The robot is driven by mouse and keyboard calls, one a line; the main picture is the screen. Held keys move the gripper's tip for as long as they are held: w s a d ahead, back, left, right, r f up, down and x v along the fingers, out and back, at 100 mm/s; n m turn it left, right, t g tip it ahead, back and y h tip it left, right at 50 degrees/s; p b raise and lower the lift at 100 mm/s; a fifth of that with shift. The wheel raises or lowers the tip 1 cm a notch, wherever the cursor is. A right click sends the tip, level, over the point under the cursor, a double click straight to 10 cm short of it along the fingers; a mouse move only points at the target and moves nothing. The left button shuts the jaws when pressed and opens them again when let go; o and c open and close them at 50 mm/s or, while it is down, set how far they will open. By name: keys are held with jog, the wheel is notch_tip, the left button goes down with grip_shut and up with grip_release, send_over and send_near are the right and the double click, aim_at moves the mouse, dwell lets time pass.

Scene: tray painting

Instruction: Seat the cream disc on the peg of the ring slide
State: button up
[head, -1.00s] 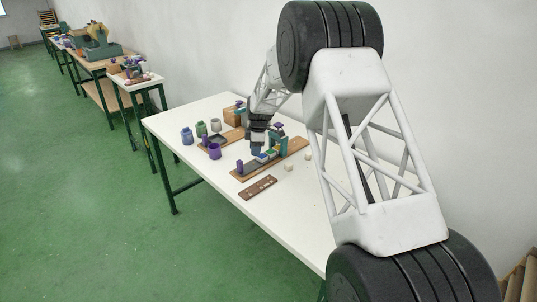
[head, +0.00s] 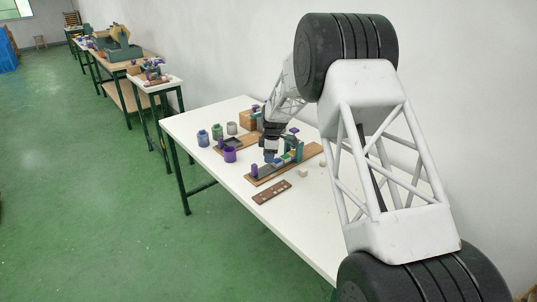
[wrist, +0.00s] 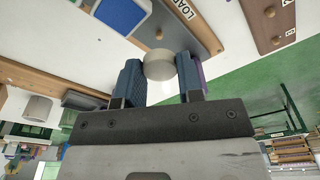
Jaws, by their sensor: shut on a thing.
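In the wrist view the cream disc (wrist: 160,64) is between the two blue fingertips of my gripper (wrist: 161,78), which is shut on it. The disc is apart from that peg. In the head view my gripper (head: 270,157) is over the wooden board (head: 262,182) with the green frame (head: 297,147). The disc is too small to make out there.
A brown strip with small pegs (head: 272,193) lies in front of the board. The front of the white table (head: 300,215) is clear.

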aim_at(269, 169)
jog(key=shift+f, duration=1.6)
jog(key=shift+s+f, duration=0.1)
jog(key=shift+f, duration=0.15)
jog(key=shift+r, duration=0.15)
jog(key=shift+w+d+f, duration=0.1)
jog(key=shift+w+f, duration=0.1)
jog(key=shift+f, duration=0.25)
dwell(0.9)
jog(key=o, duration=1)
jog(key=shift+c, duration=0.2)
jog(key=shift+o, duration=0.5)
jog(key=o, duration=0.4)
jog(key=shift+r, duration=0.2)
jog(key=shift+r, duration=2.85)
